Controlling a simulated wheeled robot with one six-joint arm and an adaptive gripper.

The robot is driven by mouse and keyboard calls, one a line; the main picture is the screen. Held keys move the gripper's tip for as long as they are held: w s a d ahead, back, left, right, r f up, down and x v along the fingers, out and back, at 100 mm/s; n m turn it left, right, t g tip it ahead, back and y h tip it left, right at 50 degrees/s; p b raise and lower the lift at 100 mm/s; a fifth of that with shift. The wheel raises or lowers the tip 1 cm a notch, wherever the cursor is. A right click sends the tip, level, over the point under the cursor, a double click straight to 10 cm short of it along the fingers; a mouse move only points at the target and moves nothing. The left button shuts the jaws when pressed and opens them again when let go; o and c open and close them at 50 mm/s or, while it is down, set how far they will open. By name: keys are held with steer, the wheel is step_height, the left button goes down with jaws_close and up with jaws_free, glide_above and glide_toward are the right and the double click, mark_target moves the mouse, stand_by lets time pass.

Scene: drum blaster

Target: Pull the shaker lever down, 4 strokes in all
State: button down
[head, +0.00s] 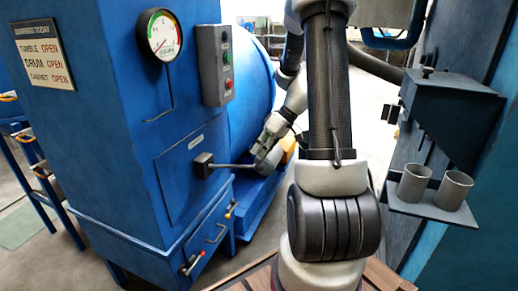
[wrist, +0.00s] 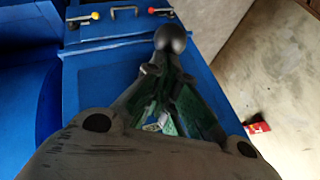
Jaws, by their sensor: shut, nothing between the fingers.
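In the wrist view a dark round knob (wrist: 170,38), apparently the lever's end, shows just beyond the fingertips. My gripper in the wrist view (wrist: 166,75) is shut, with its fingers converging just below the knob in the picture. Nothing is held. I cannot tell whether the fingers touch the knob.
The blue cabinet (head: 95,120) carries a gauge (head: 160,35) and a button box (head: 214,65). A lower panel has a handle and red and yellow knobs (head: 191,264). A blue drum (head: 250,85) lies behind. Two grey cups (head: 413,182) stand on a shelf at right.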

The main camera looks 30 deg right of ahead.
step_height(320, 180, down, 13)
steer(key=s+d+t+y, duration=0.1)
steer(key=shift+s+t, duration=0.3)
steer(key=shift+s, duration=0.05)
steer(key=shift+r, duration=0.15)
stand_by(0.3)
